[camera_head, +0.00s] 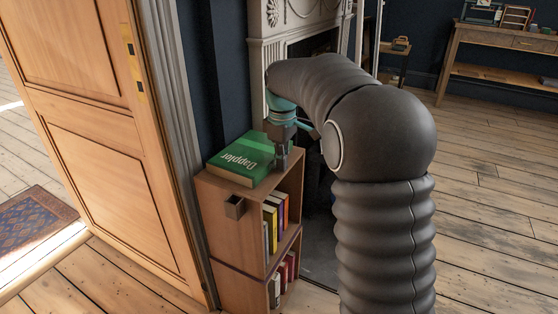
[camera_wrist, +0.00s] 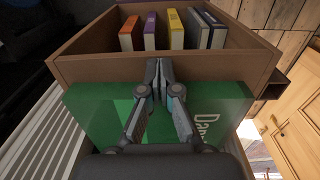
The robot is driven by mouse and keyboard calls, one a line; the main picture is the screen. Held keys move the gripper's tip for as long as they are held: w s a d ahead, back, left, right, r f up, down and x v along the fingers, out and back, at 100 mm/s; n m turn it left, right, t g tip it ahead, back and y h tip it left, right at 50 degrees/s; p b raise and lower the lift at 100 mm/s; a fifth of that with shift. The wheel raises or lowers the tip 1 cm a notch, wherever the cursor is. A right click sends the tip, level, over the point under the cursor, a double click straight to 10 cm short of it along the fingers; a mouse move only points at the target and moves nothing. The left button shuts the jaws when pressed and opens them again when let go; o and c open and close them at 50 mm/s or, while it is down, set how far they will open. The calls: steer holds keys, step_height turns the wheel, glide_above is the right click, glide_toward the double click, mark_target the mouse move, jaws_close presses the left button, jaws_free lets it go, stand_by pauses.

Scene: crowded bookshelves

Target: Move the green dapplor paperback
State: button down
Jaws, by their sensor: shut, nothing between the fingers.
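The green paperback, with "Dapplor" in white on its cover, lies flat on top of a small wooden bookcase (camera_head: 215,205) in the head view. Its cover (camera_head: 238,155) faces up. My gripper (camera_head: 282,165) is at the book's right edge, pointing down. In the wrist view the green paperback (camera_wrist: 95,112) spreads below and behind my gripper (camera_wrist: 159,68), whose fingers are shut together with nothing between them. The fingertips reach past the book's edge toward the bookcase's top edge. Whether they touch the book I cannot tell.
Several upright books (camera_wrist: 176,30) stand on the open shelf below. A small dark box (camera_head: 235,207) is fixed to the bookcase's side. A wooden door (camera_head: 95,130) stands close on the left and a white fireplace (camera_head: 262,60) behind. Open wooden floor lies on the right.

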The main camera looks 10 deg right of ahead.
step_height(320, 180, up, 10)
steer(key=s+d+m+p, duration=0.1)
steer(key=d, duration=0.2)
steer(key=s+f+m+t, duration=0.1)
steer(key=s+f+m, duration=0.25)
steer(key=f, duration=0.25)
steer(key=s+d+f+m+t, duration=0.2)
steer(key=s+m+t, duration=0.2)
steer(key=s, duration=2.4)
steer(key=shift+s+f+m+t, duration=0.2)
steer(key=shift+s+m+t, duration=0.15)
steer(key=shift+m, duration=0.9)
steer(key=shift+a, duration=0.1)
